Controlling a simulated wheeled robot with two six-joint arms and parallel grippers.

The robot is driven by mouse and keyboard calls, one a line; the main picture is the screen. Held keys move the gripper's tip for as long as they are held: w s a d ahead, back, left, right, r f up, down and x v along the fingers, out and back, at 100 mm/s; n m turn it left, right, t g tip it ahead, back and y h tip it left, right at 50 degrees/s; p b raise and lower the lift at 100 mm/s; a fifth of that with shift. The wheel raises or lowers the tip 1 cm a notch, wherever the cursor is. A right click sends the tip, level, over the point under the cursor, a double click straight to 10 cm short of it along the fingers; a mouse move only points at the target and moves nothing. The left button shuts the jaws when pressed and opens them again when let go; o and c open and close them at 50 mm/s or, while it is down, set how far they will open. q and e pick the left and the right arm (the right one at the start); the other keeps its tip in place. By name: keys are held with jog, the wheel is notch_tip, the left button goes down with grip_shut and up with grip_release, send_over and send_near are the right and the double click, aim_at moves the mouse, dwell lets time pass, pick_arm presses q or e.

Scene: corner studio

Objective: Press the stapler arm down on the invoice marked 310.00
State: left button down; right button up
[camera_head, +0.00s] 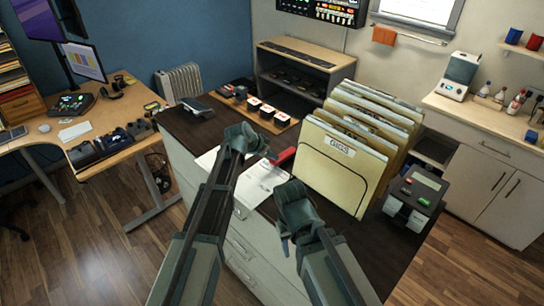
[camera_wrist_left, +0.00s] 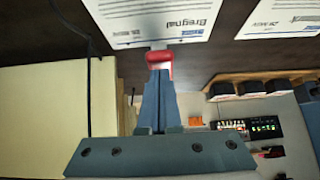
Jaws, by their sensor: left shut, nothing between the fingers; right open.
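The red stapler (camera_head: 283,157) lies on the dark counter beside the folder holder, partly hidden by my left gripper. A white invoice (camera_head: 260,182) lies at the stapler, and another white sheet (camera_head: 208,158) is to its left. My left gripper (camera_head: 263,148) is shut and empty, close to the stapler. In the left wrist view its fingers (camera_wrist_left: 158,75) overlap the red stapler end (camera_wrist_left: 160,57), which is at the edge of a printed invoice (camera_wrist_left: 155,18); contact cannot be told. No amount is readable. My right gripper (camera_head: 288,212) is open over the counter's front side.
A beige folder holder (camera_head: 335,170) stands right of the stapler, with a card terminal (camera_head: 415,195) beyond it. A wooden tray (camera_head: 262,118) with dark items is at the counter's back. A second sheet (camera_wrist_left: 280,18) shows in the left wrist view.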

dwell(0.3)
pick_arm(q)
jog(key=f+b, duration=0.2)
jog(key=shift+s+a+f+b, duration=0.3)
jog(key=shift+s+a+f, duration=0.05)
jog(key=shift+s, duration=0.05)
jog(key=shift+s+r, duration=0.1)
jog(key=shift+r, duration=0.05)
